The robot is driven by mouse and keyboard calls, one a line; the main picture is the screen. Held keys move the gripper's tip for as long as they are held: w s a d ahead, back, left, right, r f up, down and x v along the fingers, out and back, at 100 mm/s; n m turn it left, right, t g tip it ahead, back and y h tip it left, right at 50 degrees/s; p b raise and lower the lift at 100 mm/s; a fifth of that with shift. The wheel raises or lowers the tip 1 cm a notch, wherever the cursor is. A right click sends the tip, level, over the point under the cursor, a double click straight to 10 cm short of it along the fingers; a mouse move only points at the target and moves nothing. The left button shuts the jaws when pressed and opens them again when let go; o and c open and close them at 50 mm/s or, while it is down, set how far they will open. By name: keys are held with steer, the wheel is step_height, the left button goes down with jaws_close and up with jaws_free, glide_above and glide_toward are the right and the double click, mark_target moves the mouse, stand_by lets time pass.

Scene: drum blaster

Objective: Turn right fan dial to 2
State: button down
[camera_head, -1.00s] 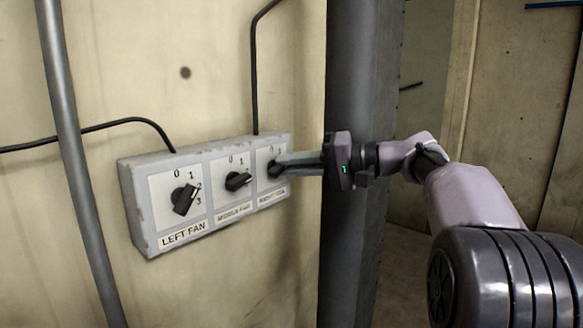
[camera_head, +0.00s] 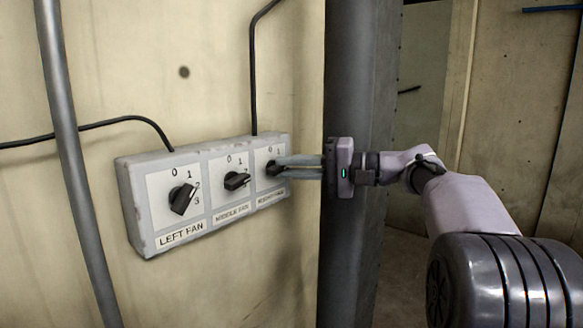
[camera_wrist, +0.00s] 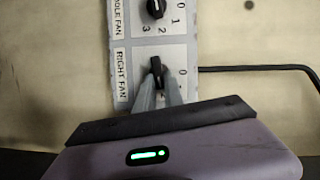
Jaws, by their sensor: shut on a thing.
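The right fan dial (camera_head: 274,168) is a black knob on the rightmost panel of the grey switch box. My gripper (camera_head: 287,167) reaches it from the right, one finger above the other. In the wrist view my gripper (camera_wrist: 157,82) has its fingers on both sides of the dial (camera_wrist: 156,68), shut on it. The dial's bar lies roughly upright in that turned picture, along the fingers. The 0 shows to its right; the fingers hide the 2 and 3 marks, so its exact setting cannot be read.
The middle fan dial (camera_head: 236,180) and left fan dial (camera_head: 182,199) sit left on the same box (camera_head: 146,245). A grey pipe (camera_head: 73,170) stands left of it. A dark column (camera_head: 357,85) stands behind my gripper. Black cables run along the wall.

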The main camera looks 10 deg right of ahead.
steer(key=c, duration=1.7)
jaws_free()
steer(key=shift+o, duration=1.3)
steer(key=shift+w+a, duration=0.1)
steer(key=shift+a, duration=0.05)
steer(key=b+v, duration=0.2)
steer(key=v, duration=1.5)
steer(key=shift+d+b, duration=0.2)
steer(key=shift+b, duration=0.2)
